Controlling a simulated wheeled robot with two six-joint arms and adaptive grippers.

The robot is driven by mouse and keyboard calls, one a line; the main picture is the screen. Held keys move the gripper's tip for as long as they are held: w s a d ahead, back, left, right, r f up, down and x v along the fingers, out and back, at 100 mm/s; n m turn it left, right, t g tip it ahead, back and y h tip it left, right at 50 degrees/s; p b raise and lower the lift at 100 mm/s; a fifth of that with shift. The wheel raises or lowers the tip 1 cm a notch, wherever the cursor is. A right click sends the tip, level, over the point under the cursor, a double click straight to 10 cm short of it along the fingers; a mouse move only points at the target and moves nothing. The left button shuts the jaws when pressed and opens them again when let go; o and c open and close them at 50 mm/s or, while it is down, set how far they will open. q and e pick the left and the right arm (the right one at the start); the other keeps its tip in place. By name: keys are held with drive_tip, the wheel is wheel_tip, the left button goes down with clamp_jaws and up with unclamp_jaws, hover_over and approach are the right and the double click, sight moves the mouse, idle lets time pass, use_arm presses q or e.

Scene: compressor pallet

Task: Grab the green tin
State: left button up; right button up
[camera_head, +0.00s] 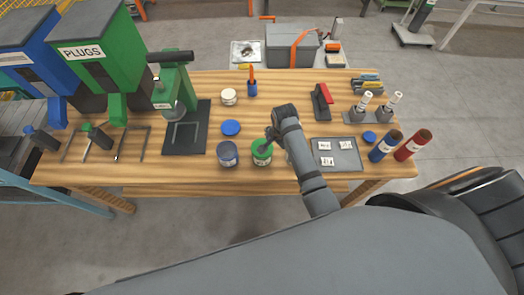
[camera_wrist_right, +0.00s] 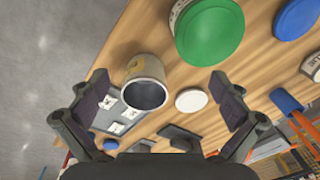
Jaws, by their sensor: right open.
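The green tin (camera_head: 262,156) stands near the table's front edge, just right of a dark blue-grey tin (camera_head: 227,154). It has a green lid. My right gripper (camera_head: 270,135) is over its back right side in the head view and partly covers it. In the right wrist view the green tin (camera_wrist_right: 208,34) is at the top, beyond the fingertips and not between them. My right gripper (camera_wrist_right: 161,84) is open there, with empty jaws. I cannot tell whether it touches the tin. My left gripper is not in view.
A grey open cup (camera_wrist_right: 146,84) shows close to the green tin, mostly hidden by my arm in the head view. A white disc (camera_wrist_right: 191,100) lies nearby. A tray with cards (camera_head: 350,163) is to the right, a blue lid (camera_head: 231,128) behind left.

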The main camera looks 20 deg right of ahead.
drive_tip(key=w+a+m+g, duration=0.1)
drive_tip(key=w+a+m, duration=0.3)
drive_tip(key=w, duration=0.1)
drive_tip(key=shift+a+m, duration=0.25)
drive_tip(key=shift+m, duration=0.05)
wheel_tip(320, 180, down, 5)
drive_tip(key=shift+s, duration=0.1)
drive_tip(key=shift+f, duration=0.25)
drive_tip(key=f+b, duration=0.1)
drive_tip(key=b, duration=0.1)
drive_tip(key=f+b, duration=0.4)
drive_tip(key=shift+w+a+f, duration=0.2)
drive_tip(key=shift+w+f, duration=0.05)
drive_tip(key=shift+w, duration=0.1)
drive_tip(key=shift+r, duration=0.2)
drive_tip(key=shift+s, duration=0.1)
drive_tip(key=c, duration=1.1)
